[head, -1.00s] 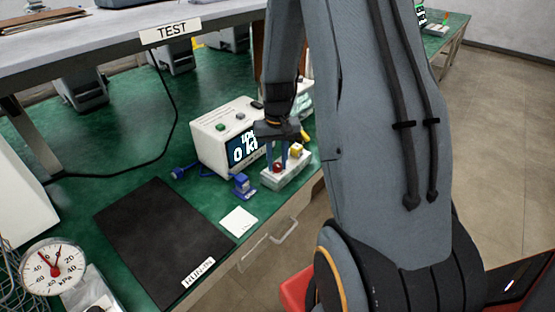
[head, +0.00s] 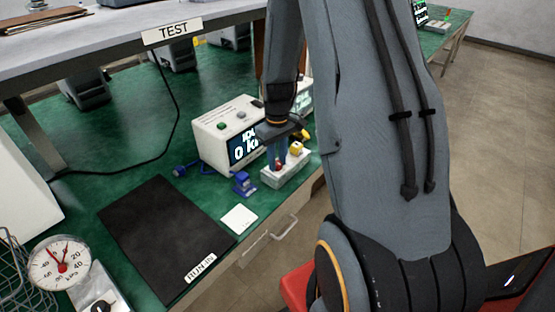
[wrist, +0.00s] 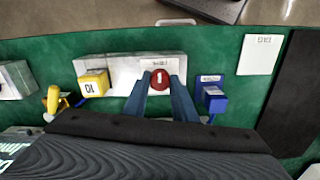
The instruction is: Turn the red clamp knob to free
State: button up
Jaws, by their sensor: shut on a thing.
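The red clamp knob (wrist: 160,80), with a white mark on its top, sits on a pale grey block (wrist: 122,70) near the table's front edge. A small label lies beside it on the block, too small to read. My gripper (wrist: 160,82) comes down over the knob with its two blue fingers on either side, shut on it. In the head view my gripper (head: 277,163) stands over the same block (head: 290,172), and the red knob (head: 279,164) shows partly between the fingers.
A yellow block (wrist: 93,83) sits at the fixture's end, left of the fingers in the wrist view. A blue device (wrist: 213,98) stands close on the right. A white display box (head: 228,135) is behind. A black mat (head: 165,235) and white card (head: 239,218) lie left.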

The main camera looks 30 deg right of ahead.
aim_at(277, 163)
jog(key=shift+w+r, duration=0.1)
jog(key=shift+w, duration=0.05)
jog(key=o, duration=1)
jog(key=shift+o, duration=0.2)
notch_tip(277, 163, up, 7)
jog(key=shift+f+b, duration=0.2)
jog(key=shift+b, duration=0.6)
jog(key=shift+r, duration=0.55)
jog(key=shift+a, duration=0.15)
